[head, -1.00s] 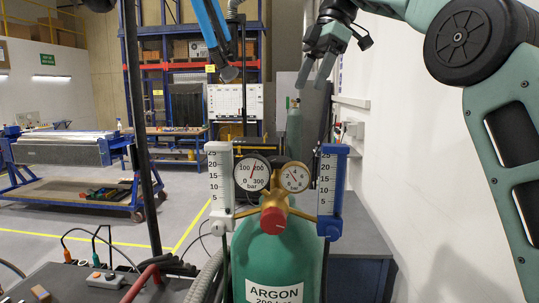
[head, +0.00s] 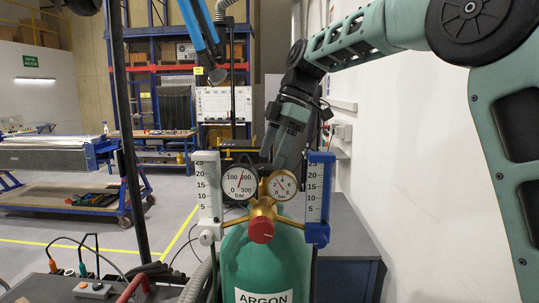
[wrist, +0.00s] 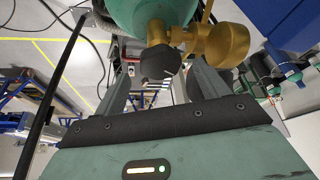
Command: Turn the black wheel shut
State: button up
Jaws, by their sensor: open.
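The black wheel (wrist: 160,64) shows in the wrist view, on the brass valve at the top of the green argon cylinder (wrist: 140,12). My gripper (wrist: 162,76) is open, with one finger on each side of the wheel. I cannot tell whether either finger touches it. In the head view my gripper (head: 282,158) reaches down behind the two gauges, and its fingertips and the black wheel are hidden. The green cylinder (head: 264,265) stands upright in front.
A left gauge (head: 240,182), a right gauge (head: 283,185) and a red knob (head: 261,230) sit on the brass regulator. A white flowmeter (head: 208,200) and a blue flowmeter (head: 318,200) flank them closely. A black post (head: 128,150) stands left; a white wall (head: 420,190) is right.

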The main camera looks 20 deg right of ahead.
jog(key=shift+x, duration=1.2)
jog(key=c, duration=1)
jog(key=shift+o, duration=0.2)
